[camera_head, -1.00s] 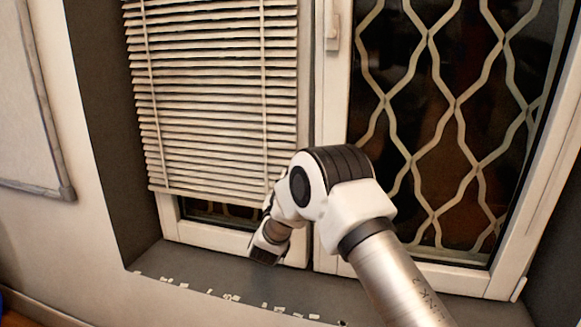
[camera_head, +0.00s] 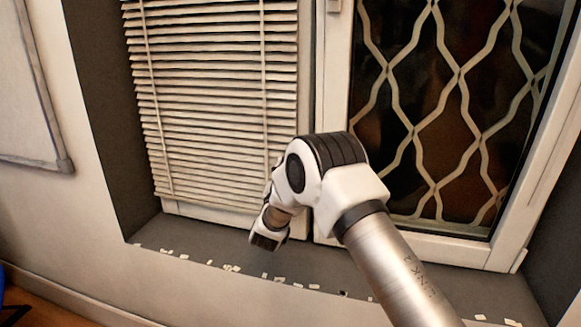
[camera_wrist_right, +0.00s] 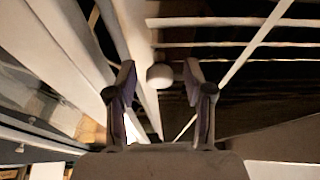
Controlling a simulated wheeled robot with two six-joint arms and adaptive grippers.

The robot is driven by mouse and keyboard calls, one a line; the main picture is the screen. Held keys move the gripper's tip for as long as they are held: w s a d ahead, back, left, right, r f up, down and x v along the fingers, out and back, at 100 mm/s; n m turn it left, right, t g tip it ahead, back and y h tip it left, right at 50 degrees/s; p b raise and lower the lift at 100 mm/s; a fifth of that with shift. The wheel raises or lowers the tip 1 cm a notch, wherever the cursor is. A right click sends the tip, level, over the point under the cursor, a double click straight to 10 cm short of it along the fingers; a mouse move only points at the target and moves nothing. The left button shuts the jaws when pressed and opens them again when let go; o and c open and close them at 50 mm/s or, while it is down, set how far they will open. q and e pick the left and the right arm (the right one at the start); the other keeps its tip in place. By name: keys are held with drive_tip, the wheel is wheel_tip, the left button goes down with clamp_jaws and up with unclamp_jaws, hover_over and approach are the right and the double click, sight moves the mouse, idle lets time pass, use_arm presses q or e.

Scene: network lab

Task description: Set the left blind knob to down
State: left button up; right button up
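The left blind (camera_head: 215,110) hangs over the left window pane in the head view, its bottom edge close to the lower window frame. In the head view my right arm covers the lower right corner of the blind, and the knob and fingers are hidden. My left gripper is not in view.
The right window pane (camera_head: 410,130) has a wavy pale grille behind it and a window handle (camera_head: 334,5) on its frame. The grey sill (camera_head: 200,250) below has small pale scraps along its front edge. A framed board (camera_head: 30,90) hangs on the left wall.

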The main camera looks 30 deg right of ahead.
drive_tip(key=shift+s, duration=0.1)
drive_tip(key=v, duration=1.2)
